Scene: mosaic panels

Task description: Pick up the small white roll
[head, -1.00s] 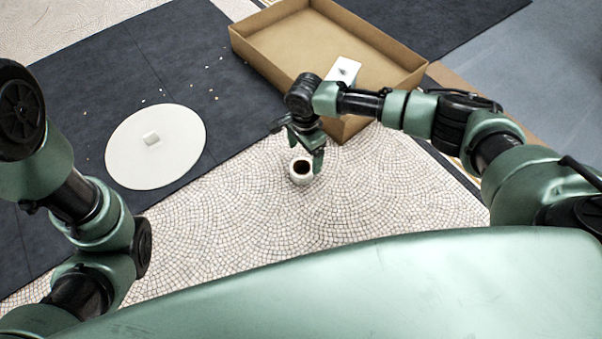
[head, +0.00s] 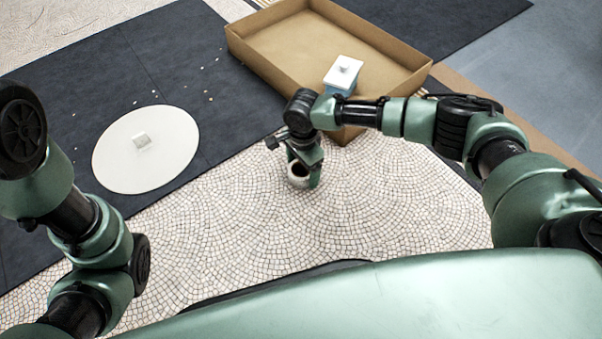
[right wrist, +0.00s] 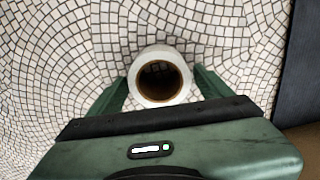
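The small white roll (head: 299,180) stands upright on the mosaic floor, with a dark hole in its top. In the right wrist view the roll (right wrist: 141,82) sits between the two green fingers. My right gripper (head: 303,170) is open around it, one finger on each side. In the right wrist view the right gripper (right wrist: 161,82) has only narrow room beside the roll, and contact is hard to judge. The roll's lower part is partly hidden by a finger in the head view. My left arm shows at the left, but its gripper is out of view.
A brown open box (head: 290,50) stands behind my right arm, with a white-lidded blue container (head: 343,75) at its near side. A round white disc (head: 165,165) with a small pale block (head: 141,140) lies on the dark mat (head: 60,95). The mosaic floor around the roll is clear.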

